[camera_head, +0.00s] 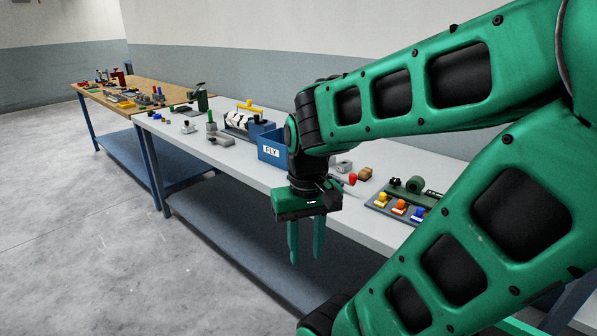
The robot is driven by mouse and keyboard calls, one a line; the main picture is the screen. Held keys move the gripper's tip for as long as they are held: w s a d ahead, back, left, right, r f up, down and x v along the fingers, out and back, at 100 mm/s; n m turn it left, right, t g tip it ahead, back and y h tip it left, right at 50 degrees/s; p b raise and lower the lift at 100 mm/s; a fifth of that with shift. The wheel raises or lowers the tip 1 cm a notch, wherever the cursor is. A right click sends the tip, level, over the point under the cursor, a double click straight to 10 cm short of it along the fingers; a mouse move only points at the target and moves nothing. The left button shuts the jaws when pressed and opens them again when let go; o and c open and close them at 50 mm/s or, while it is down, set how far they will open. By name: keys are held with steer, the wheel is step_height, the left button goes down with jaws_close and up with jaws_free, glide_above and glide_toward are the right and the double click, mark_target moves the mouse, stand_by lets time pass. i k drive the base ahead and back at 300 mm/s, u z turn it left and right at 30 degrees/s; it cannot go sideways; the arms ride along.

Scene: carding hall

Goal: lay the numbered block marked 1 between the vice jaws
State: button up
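My gripper (305,254) hangs pointing down in front of the grey table's front edge, below the level of its top. Its two green fingers are apart, with nothing visible between them. I cannot make out a block marked 1. A small grey block (343,166) and a brown block (365,174) sit on the table behind my wrist, too small to read any number. I cannot pick out the vice for certain. Part of the table is hidden behind my arm.
A blue bin (271,150) labelled FLY stands on the grey table (246,166). Left of it is a roller device (238,121) with a yellow handle. A panel with coloured knobs (400,209) lies at right. A cluttered wooden table (91,91) stands farther left. The left floor is clear.

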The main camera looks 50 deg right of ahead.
mark_target(345, 166)
steer(key=u, duration=1.1)
steer(key=i, duration=1.65)
steer(key=z, duration=3.35)
steer(key=i, duration=0.9)
steer(key=z, duration=0.1)
